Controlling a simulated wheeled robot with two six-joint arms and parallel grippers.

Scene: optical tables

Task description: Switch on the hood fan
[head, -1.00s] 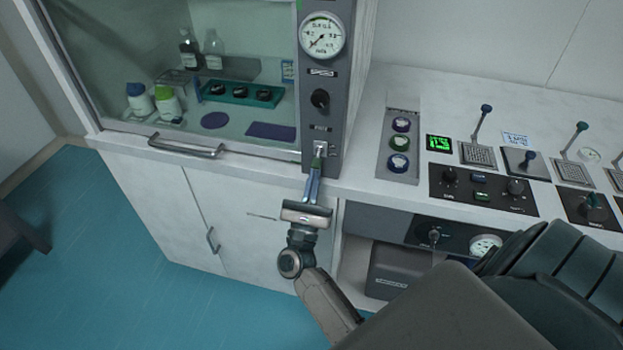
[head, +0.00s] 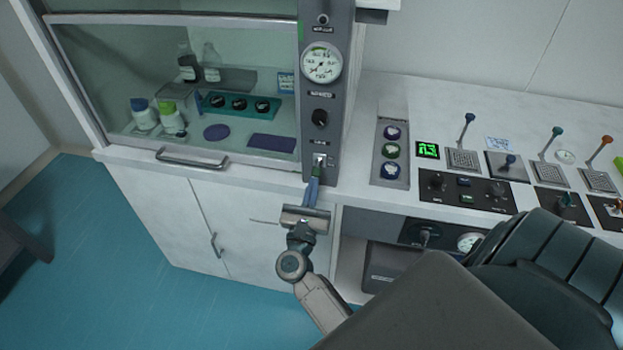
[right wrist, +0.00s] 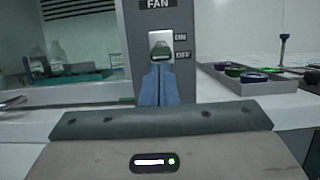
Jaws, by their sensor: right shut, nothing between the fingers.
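The fan switch (head: 320,159) is a small white plate low on the grey control post of the fume hood. In the right wrist view the switch (right wrist: 160,38) sits under a FAN label, with ON marked above OFF at its right. My right gripper (head: 316,171) is shut and empty, with its blue fingers pointing up at the switch. In the right wrist view its dark green fingertips (right wrist: 160,52) overlap the lower part of the plate. They hide the lever, so I cannot tell its position or whether they touch it. My left gripper is not in view.
A round gauge (head: 321,63) and a black knob (head: 320,118) sit above the switch on the post. The hood's glass front and handle (head: 191,160) are at left. A button panel (head: 390,150) and several levers stand on the right counter.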

